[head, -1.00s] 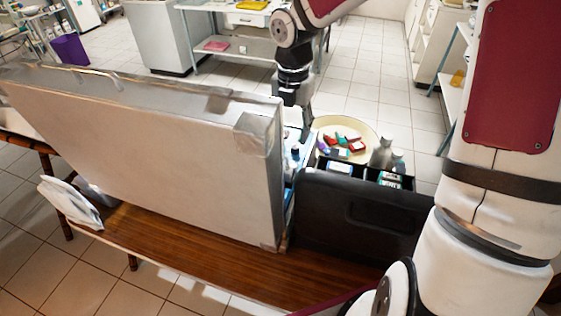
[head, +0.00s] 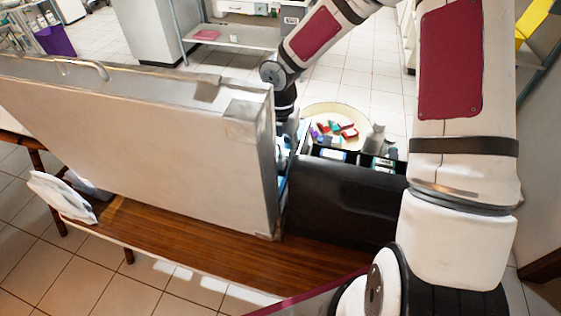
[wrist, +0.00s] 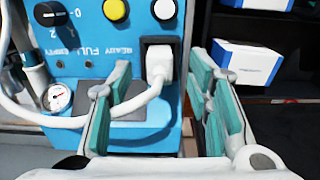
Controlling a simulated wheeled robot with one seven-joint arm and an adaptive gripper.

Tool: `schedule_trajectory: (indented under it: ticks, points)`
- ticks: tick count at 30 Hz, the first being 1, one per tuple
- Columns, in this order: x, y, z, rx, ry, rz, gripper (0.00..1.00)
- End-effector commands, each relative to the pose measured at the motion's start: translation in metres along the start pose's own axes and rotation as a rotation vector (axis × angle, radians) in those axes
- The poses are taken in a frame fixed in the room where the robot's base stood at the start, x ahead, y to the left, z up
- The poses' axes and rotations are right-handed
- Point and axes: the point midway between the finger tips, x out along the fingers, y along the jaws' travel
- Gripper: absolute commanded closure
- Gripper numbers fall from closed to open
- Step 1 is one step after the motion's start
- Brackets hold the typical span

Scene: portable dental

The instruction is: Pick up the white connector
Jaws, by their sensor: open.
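The white connector (wrist: 159,62) shows in the wrist view, seated in a dark socket on a blue control panel (wrist: 70,60). A white cord (wrist: 140,104) bends from it to the left. My gripper (wrist: 162,80) is open, with one teal-padded finger on each side of the connector. I cannot tell whether the fingers touch it. In the head view, my gripper's end is mostly hidden behind the raised grey case lid (head: 140,130), and the connector is not visible there.
The panel has knobs, a gauge (wrist: 59,97) and a yellow button (wrist: 115,9). Blue-and-white boxes (wrist: 247,64) stand in a dark compartment to the right. A black case part (head: 340,205) sits on the wooden table (head: 180,232). A round tray (head: 350,112) holds small coloured items.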

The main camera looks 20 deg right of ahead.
Motion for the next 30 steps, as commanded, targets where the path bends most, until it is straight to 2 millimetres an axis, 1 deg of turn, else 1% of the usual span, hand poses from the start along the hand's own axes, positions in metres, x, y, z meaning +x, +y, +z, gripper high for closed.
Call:
schedule_trajectory:
  ticks: [1,3,6,13,14,15,17,18,20,30]
  points:
    - [0.007,0.000,-0.002,0.000,0.002,-0.001,0.54]
    - [0.015,0.000,-0.001,0.000,0.002,-0.001,0.54]
    - [0.022,0.000,-0.001,0.000,-0.001,-0.001,0.54]
    - [0.023,0.000,0.000,0.001,-0.001,0.000,0.54]
    - [0.023,0.000,0.000,0.001,-0.001,0.000,0.56]
    - [0.023,0.000,0.000,0.001,-0.001,0.000,0.66]
    - [0.023,0.000,0.000,0.001,-0.001,0.000,0.79]
    - [0.023,0.000,0.000,0.001,-0.001,0.000,0.88]
    - [0.023,0.000,0.000,0.001,-0.001,0.000,1.00]
    - [0.022,0.000,0.000,0.001,-0.001,0.000,1.00]
